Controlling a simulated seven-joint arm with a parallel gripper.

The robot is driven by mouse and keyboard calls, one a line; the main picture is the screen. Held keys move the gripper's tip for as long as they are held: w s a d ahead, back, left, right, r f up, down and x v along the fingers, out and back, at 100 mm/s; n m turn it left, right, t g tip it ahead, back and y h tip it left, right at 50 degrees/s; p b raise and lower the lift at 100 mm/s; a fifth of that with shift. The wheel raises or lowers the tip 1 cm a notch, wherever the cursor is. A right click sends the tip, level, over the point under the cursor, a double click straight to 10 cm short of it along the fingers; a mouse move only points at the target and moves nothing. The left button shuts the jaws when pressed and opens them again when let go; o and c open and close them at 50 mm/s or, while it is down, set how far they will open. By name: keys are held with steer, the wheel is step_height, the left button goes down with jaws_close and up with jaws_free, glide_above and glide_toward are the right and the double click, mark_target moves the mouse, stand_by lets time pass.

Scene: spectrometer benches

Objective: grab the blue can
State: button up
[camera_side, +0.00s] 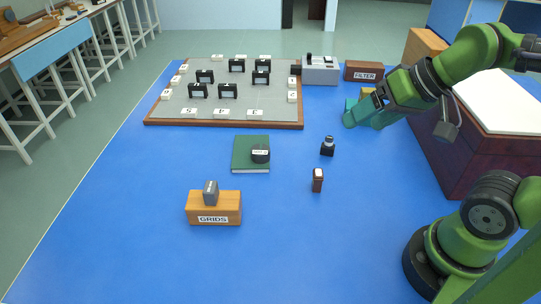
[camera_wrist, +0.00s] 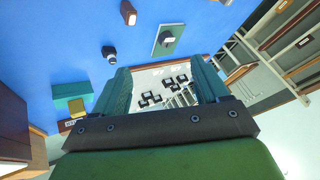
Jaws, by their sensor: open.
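I see no can that is plainly blue in either view. My gripper (camera_side: 362,124) is over the right part of the blue table, its teal fingers apart with nothing between them. In the wrist view my gripper (camera_wrist: 163,67) shows the same wide gap, looking out to the grey board. A small dark bottle (camera_side: 328,147) stands upright to the left of and nearer than my gripper; it also shows in the wrist view (camera_wrist: 109,53). A teal block (camera_wrist: 70,88) and a yellow block (camera_wrist: 77,108) lie beside my gripper; in the side view my gripper partly hides them.
A grey board (camera_side: 225,101) holds several black frames and white labels. A grey instrument (camera_side: 320,71) and FILTER box (camera_side: 363,71) stand at the back. A brown piece (camera_side: 318,180) and GRIDS block (camera_side: 214,208) are nearer.

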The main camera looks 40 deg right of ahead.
steer(key=m+g+h, duration=0.2)
steer(key=m+g, duration=0.3)
steer(key=g, duration=0.2)
glide_above(329, 139)
step_height(329, 139, down, 7)
steer(key=f, duration=1.1)
steer(key=shift+s+d, duration=0.15)
steer(key=shift+d, duration=0.1)
steer(key=shift+w+a+f, duration=0.1)
steer(key=shift+f, duration=1.4)
steer(key=shift+w+a+f, duration=0.1)
steer(key=shift+f, duration=1.4)
steer(key=shift+c, duration=0.2)
steer(key=c, duration=1)
